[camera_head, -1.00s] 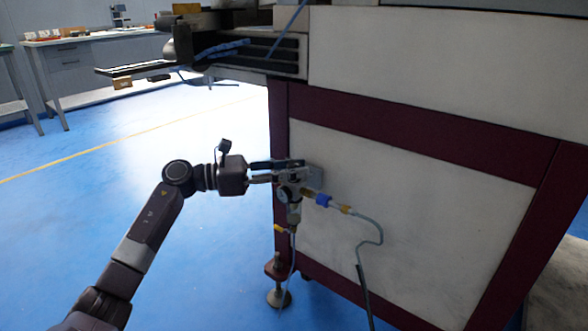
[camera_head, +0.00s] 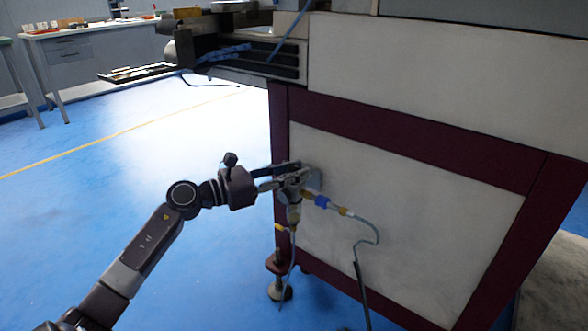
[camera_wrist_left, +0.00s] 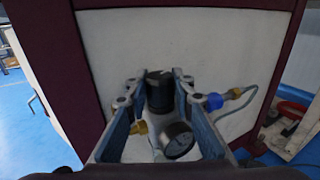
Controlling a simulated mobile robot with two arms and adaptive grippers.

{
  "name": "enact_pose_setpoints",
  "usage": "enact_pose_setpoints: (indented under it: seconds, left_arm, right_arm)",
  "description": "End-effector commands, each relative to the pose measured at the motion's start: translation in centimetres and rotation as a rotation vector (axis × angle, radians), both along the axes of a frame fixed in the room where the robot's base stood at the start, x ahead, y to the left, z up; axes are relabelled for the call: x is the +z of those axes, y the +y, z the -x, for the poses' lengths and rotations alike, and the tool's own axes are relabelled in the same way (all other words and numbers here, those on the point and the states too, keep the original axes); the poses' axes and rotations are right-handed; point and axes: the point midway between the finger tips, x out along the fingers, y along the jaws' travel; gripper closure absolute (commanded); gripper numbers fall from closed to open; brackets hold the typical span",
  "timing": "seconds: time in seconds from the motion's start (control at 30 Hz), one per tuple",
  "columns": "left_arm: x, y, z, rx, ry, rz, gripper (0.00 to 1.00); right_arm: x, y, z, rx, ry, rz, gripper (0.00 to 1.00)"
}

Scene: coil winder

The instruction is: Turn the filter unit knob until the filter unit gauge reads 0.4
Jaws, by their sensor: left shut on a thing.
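The filter unit (camera_head: 294,212) is mounted on the side panel of the machine, with a blue fitting and hose on its right. Its black knob (camera_wrist_left: 159,92) shows in the left wrist view between the fingers of my left gripper (camera_wrist_left: 155,88). The fingers are closed on the knob's two sides. In the head view my left gripper (camera_head: 284,177) reaches in from the left at the top of the unit. The gauge (camera_wrist_left: 178,140) faces the left wrist camera below the knob; its reading is too small to tell. My right gripper is out of view.
The machine's dark red frame (camera_head: 410,125) surrounds a pale panel (camera_head: 420,220) behind the unit. A thin hose (camera_head: 375,235) hangs to the right. A tray (camera_head: 135,73) juts out above left. The blue floor at left is clear.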

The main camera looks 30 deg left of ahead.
Motion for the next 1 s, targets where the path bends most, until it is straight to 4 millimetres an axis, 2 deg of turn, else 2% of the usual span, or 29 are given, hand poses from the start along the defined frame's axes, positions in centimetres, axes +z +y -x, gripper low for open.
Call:
enact_pose_setpoints:
  seconds: [0.07, 0.1, 0.23, 0.53, 0.67, 0.77, 1.0]
  left_arm:
    - [-0.1, 0.0, 0.0, 0.0, 0.001, 0.0, 1.0]
    - [-0.1, 0.0, 0.0, -0.001, 0.001, 0.0, 0.74]
    - [-0.1, 0.0, 0.0, -0.001, 0.001, 0.0, 0.6]
    - [0.0, 0.0, 0.1, -0.002, 0.001, 0.0, 0.59]
    - [-0.1, 0.5, 0.8, -0.001, 0.003, 0.001, 0.59]
    - [-0.2, 1.1, 2.0, -0.001, 0.004, 0.0, 0.59]
    - [-0.2, 3.5, 6.1, 0.0, 0.004, 0.0, 0.59]
  right_arm:
    - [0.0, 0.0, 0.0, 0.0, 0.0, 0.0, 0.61]
    - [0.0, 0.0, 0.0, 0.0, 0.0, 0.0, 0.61]
    - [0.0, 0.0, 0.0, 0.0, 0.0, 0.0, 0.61]
    - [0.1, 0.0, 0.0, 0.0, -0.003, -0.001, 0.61]
    - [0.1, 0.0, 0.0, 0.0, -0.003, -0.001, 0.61]
    - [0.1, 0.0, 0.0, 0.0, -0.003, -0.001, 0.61]
    - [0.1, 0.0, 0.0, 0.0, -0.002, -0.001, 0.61]
